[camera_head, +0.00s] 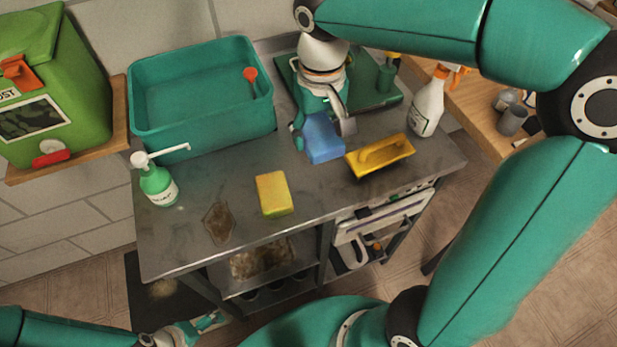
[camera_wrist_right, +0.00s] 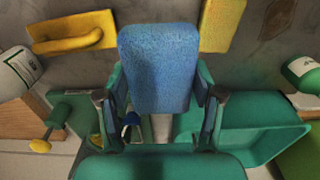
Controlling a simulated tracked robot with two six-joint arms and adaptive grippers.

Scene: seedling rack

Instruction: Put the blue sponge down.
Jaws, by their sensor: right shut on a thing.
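The blue sponge (camera_head: 324,142) is at the back middle of the grey metal bench (camera_head: 180,240). My right gripper (camera_head: 322,128) reaches down from above and is shut on it, one finger on each side. In the right wrist view the sponge (camera_wrist_right: 158,65) sits between the two fingers of the gripper (camera_wrist_right: 160,88) and sticks out past their tips. I cannot tell whether its lower end touches the bench. My left gripper (camera_head: 208,324) is low at the bottom left, in front of the bench and empty-looking; its fingers are too small to read.
A yellow float (camera_head: 382,155) lies close right of the blue sponge. A yellow sponge (camera_head: 273,193) lies nearer the front beside a brown stain (camera_head: 218,223). A teal tub (camera_head: 205,121), a soap pump bottle (camera_head: 158,185) and a spray bottle (camera_head: 427,107) stand around.

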